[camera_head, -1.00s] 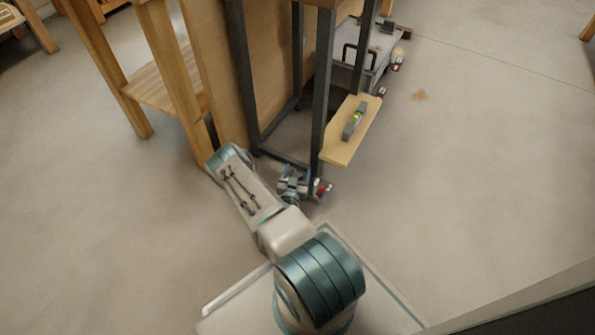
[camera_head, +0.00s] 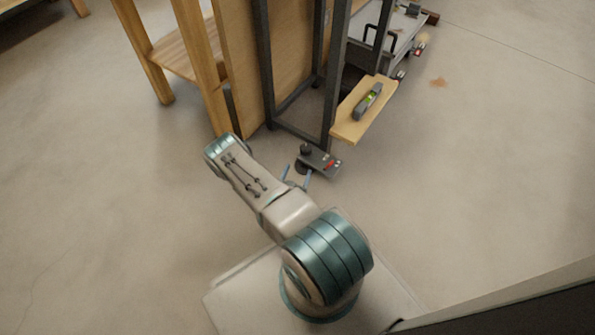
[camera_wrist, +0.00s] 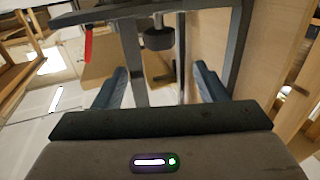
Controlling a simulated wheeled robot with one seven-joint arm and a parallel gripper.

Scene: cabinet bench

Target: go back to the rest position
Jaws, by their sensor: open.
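My gripper (camera_head: 297,178) is low beside the front foot of a dark metal frame, with its two blue fingers apart. The wrist view shows my gripper (camera_wrist: 159,88) open, with nothing held between the fingers. In the wrist view the round knob (camera_wrist: 158,39) and a red lever (camera_wrist: 88,44) lie ahead of the fingers. A small gap seems to separate fingers and fitting.
The dark metal frame (camera_head: 268,85) and a wooden panel (camera_head: 238,70) stand close ahead. A grey cart (camera_head: 405,30) is behind. Floor is open left and right.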

